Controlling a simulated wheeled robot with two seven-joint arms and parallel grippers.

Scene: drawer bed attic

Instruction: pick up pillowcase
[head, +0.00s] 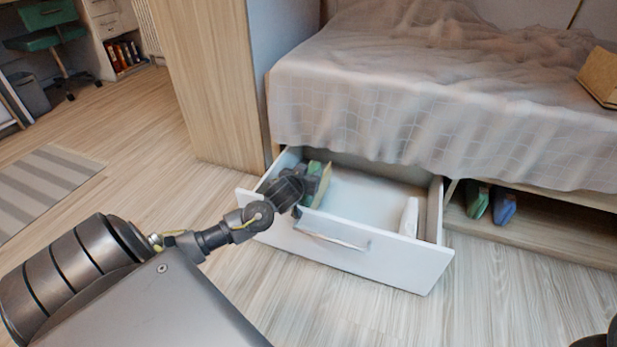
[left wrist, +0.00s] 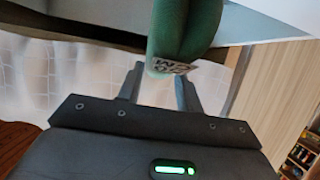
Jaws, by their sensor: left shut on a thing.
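A green folded cloth with a white printed label, which I take to be the pillowcase (left wrist: 185,30), fills the top middle of the left wrist view. In the head view the pillowcase (head: 310,183) is at the left end of the open white drawer (head: 345,262), partly hidden by my gripper. My left gripper (head: 300,186) reaches over the drawer front. In the left wrist view its fingers (left wrist: 160,85) are on either side of the cloth's lower end, shut on it.
A white bottle (head: 409,217) stands in the drawer's right part. The bed (head: 400,100) with its hanging cover is above the drawer. A wooden cabinet (head: 205,80) stands left. Green (head: 477,200) and blue (head: 503,207) items sit in the open compartment at right.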

